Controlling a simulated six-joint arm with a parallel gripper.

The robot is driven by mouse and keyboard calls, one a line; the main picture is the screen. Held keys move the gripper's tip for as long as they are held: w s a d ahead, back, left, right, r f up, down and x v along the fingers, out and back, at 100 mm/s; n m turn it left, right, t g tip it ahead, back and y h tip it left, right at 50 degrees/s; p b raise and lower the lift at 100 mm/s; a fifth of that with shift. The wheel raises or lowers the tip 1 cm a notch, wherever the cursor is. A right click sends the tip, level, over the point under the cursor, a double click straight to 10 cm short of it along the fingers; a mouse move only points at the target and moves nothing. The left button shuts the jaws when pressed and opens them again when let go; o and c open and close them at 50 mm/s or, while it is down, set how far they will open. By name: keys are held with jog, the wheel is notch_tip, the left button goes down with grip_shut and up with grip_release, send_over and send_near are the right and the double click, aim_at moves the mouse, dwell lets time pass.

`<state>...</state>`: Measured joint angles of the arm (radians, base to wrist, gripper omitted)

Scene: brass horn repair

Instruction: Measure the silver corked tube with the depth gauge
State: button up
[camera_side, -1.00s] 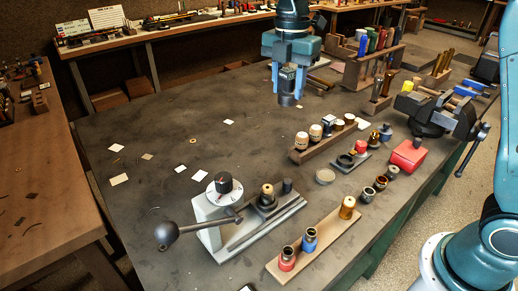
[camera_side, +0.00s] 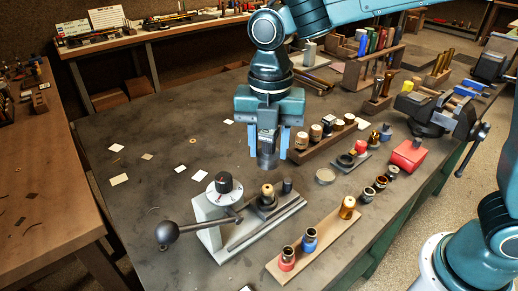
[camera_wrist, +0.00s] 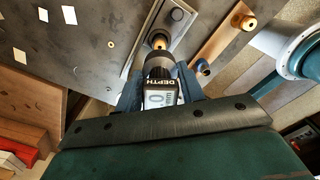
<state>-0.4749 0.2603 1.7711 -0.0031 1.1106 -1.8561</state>
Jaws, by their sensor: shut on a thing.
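My gripper (camera_side: 267,153) is shut on the depth gauge (camera_side: 267,161), a dark grey cylinder with a display marked "DEPTH" in the wrist view (camera_wrist: 162,92). It is held upright in the air, behind and above the clamp fixture. A short piece with a tan, cork-like top (camera_side: 267,190) stands in the fixture; its tan top also shows in the wrist view (camera_wrist: 159,42), just beyond the gauge's end. It looks like the corked tube, but its silver body is hard to make out. The gauge appears apart from it.
The fixture (camera_side: 210,228) has a round white dial and a black ball-ended lever (camera_side: 168,233) at left. A wooden rack (camera_side: 303,155) of corked pieces stands close right of my gripper. A plank (camera_side: 325,243) with several fittings lies in front. The table's left side is mostly clear.

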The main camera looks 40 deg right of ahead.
dwell(0.4)
send_over(268, 188)
jog(key=shift+w+f, duration=0.1)
jog(key=shift+f, duration=2.25)
jog(key=shift+f, duration=1.9)
jog(key=o, duration=1.2)
jog(key=shift+o, duration=0.4)
jog(key=shift+o, duration=1.1)
jog(key=shift+r, duration=0.15)
jog(key=shift+r, duration=3.35)
